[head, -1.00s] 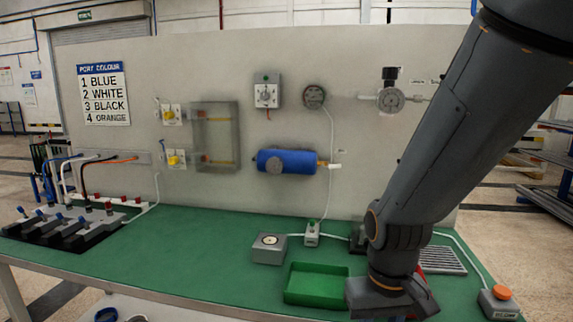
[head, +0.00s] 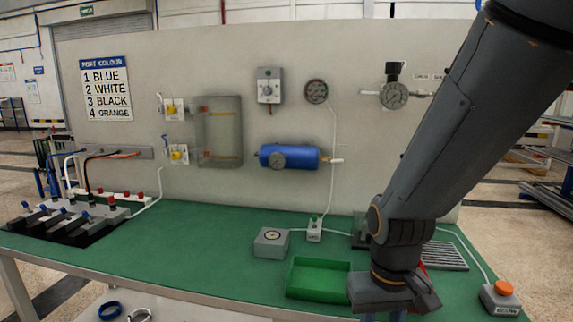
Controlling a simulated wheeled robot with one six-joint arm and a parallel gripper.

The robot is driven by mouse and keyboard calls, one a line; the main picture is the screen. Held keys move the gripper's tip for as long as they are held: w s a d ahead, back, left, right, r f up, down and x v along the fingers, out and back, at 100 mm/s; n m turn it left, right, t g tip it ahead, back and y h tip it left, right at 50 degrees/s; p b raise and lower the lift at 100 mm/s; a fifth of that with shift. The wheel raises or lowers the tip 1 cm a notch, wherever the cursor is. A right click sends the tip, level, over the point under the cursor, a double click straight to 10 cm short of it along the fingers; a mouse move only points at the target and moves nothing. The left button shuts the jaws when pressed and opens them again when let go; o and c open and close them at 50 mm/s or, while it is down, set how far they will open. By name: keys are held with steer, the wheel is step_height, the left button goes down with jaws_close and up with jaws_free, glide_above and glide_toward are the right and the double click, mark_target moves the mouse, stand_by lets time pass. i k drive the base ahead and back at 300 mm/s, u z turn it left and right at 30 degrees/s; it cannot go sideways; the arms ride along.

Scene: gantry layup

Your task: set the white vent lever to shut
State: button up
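A small white lever (head: 337,160) shows at the right end of the blue tank (head: 290,157) on the grey panel, by a brass fitting. It looks roughly level and points right; its exact setting is too small to read. My gripper (head: 392,300) is low at the bottom edge of the head view, right of the green tray and well below the lever. It is clear of the lever.
A green tray (head: 291,290), a grey box (head: 271,243) and a small white valve block (head: 314,230) stand on the green bench. An orange-topped button box (head: 500,298) is at the right. The left middle bench is clear.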

mark_target(324, 162)
steer(key=u, duration=2.3)
steer(key=k, duration=1.1)
steer(key=z, duration=2.05)
